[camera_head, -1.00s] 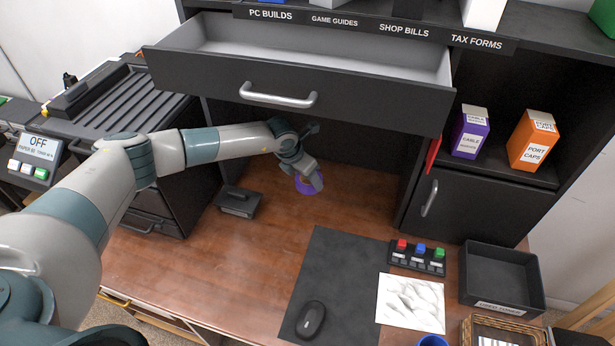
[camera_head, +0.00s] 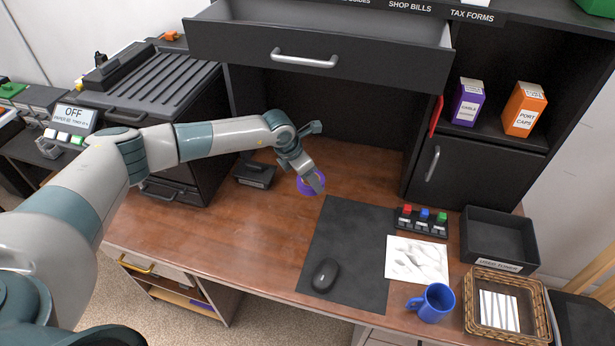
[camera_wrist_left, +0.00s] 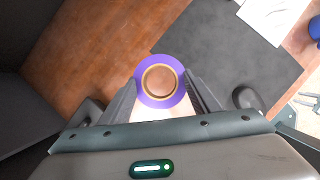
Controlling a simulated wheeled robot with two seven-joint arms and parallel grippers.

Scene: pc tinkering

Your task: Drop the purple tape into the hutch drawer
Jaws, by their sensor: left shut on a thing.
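The purple tape (camera_head: 309,184) is a ring held by my left gripper (camera_head: 314,184) over the wooden desk, left of the black mat. In the left wrist view the tape (camera_wrist_left: 160,81) sits between the two fingers, its hole facing the camera. My left gripper (camera_wrist_left: 160,95) is shut on it. The hutch drawer (camera_head: 318,58) is pulled open above and behind the gripper, with a grey handle on its black front. My right gripper is not in view.
A black mat (camera_head: 340,225) with a mouse (camera_head: 325,275) lies right of the gripper. A blue mug (camera_head: 432,302), a wicker basket (camera_head: 480,322) and a black tray (camera_head: 498,238) stand at the right. A small black box (camera_head: 255,174) is on the left. Bare desk lies in front.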

